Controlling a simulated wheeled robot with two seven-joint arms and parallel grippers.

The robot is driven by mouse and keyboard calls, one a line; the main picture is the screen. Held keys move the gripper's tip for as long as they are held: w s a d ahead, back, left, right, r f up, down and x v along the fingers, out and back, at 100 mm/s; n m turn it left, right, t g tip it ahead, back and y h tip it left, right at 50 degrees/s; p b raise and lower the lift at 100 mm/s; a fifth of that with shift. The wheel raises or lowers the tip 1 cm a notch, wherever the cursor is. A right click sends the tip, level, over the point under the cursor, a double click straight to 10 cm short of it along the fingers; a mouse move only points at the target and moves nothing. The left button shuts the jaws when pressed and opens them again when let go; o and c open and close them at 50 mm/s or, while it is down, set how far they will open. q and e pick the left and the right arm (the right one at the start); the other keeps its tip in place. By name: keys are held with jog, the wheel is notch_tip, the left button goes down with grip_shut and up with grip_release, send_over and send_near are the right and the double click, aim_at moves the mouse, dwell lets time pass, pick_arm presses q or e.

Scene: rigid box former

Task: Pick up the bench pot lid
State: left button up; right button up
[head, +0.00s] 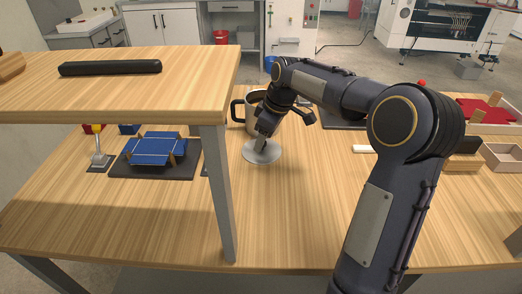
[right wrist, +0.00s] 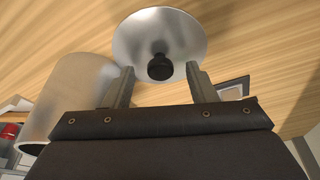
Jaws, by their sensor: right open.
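The bench pot lid (head: 262,154) is a silver disc lying on the wooden table in the head view. In the right wrist view the lid (right wrist: 190,35) shows a black knob (right wrist: 160,67) at its middle. My right gripper (head: 261,144) is over the lid. In the wrist view its two fingers (right wrist: 160,70) are apart, one on each side of the knob, with gaps showing. The metal pot (head: 253,108) with a dark handle stands just behind, partly hidden by my right arm; it also shows in the wrist view (right wrist: 70,95). My left gripper is out of view.
A raised wooden shelf (head: 130,95) with a grey leg (head: 220,190) stands left of the lid. A blue piece (head: 155,148) sits on a dark mat under it. Trays (head: 503,157) stand at the right. The table in front of the lid is clear.

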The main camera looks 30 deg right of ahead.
jog(key=shift+w+a+f, duration=0.1)
jog(key=shift+w+f, duration=0.05)
jog(key=shift+f, duration=0.55)
jog(key=c, duration=1.1)
jog(key=shift+o, duration=0.2)
jog(key=shift+r, duration=0.1)
